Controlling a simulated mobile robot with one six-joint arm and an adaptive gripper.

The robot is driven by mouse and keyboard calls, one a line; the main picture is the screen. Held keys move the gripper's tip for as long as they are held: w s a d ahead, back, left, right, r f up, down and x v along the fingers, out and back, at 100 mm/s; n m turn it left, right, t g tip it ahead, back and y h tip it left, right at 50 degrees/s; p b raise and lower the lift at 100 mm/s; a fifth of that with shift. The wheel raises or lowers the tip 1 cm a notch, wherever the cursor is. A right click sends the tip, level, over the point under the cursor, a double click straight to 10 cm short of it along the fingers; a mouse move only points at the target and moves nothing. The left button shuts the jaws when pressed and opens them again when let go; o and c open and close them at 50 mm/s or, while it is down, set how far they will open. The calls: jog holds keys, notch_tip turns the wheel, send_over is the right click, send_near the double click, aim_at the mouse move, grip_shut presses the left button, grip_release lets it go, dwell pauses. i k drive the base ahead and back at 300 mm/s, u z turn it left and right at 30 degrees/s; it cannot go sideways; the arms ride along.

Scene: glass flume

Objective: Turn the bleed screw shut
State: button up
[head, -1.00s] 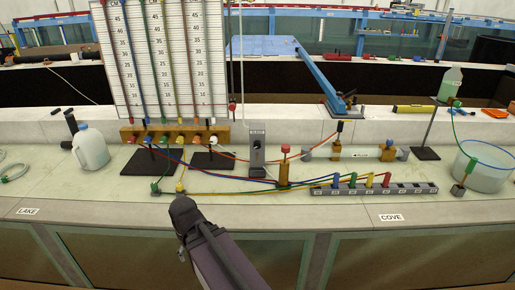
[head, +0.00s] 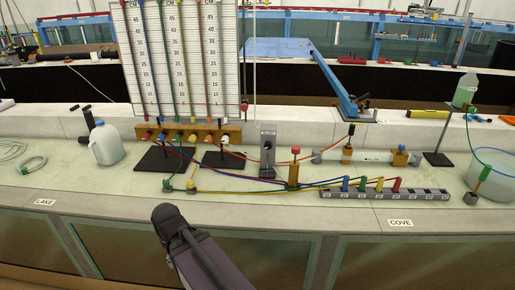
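No part is clearly marked as the bleed screw, and I cannot tell which one it is. A brass post with a red knob (head: 295,151) stands upright on the bench, left of a clear horizontal tube (head: 362,155) with brass end blocks. A grey upright block (head: 267,157) with a round dark opening and a small unreadable label stands left of the red knob. A dark, rounded part of my arm shows at the bottom, in front of the bench edge. My gripper's fingers are not visible.
A gauge board (head: 180,70) with coloured tubes stands behind a wooden manifold (head: 233,133). Coloured hoses cross the bench to a grey socket strip (head: 425,194). A jug (head: 105,145) is at left, a round tank (head: 494,182) at right. The bench's front strip (head: 270,211) is mostly clear.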

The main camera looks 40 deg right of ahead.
aim_at(268, 144)
jog(key=u, duration=0.75)
jog(key=k, duration=1.3)
jog(key=z, duration=1.2)
jog(key=i, duration=0.5)
jog(key=u, duration=0.2)
